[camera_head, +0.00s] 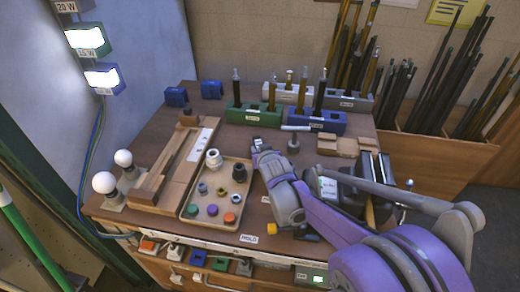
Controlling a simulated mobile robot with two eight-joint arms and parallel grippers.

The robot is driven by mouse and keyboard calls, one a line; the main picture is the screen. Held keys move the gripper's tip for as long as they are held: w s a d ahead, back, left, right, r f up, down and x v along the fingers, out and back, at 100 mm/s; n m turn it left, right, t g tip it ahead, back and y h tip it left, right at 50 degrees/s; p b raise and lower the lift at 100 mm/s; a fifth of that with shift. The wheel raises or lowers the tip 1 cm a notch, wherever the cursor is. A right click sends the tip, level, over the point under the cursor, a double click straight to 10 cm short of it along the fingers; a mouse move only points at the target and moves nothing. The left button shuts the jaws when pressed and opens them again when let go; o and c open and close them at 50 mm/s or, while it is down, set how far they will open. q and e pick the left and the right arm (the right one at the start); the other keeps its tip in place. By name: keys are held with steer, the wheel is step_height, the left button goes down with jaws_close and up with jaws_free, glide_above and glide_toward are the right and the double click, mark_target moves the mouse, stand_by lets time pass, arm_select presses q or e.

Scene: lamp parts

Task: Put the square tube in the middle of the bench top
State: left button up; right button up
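Several upright tubes stand in labelled holder blocks at the back of the bench top (222,150). A dark tube (320,95) stands in the blue block (325,123). The labels and cross-sections are too small to tell which tube is square. My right arm comes in from the lower right. My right gripper (257,143) is over the bench middle, in front of the green block; its fingers are too small to tell open from shut. My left gripper is out of view.
A tray (188,212) of sockets and coloured caps is left of my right arm. Two bulbs (103,182) and a wooden fixture (165,170) are further left. A short stand (293,144) and wooden blocks (338,146) are to the right. Tall rods fill bins (425,145) behind.

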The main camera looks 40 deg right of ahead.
steer(key=o, duration=0.3)
steer(key=shift+o, duration=0.2)
steer(key=shift+r, duration=0.1)
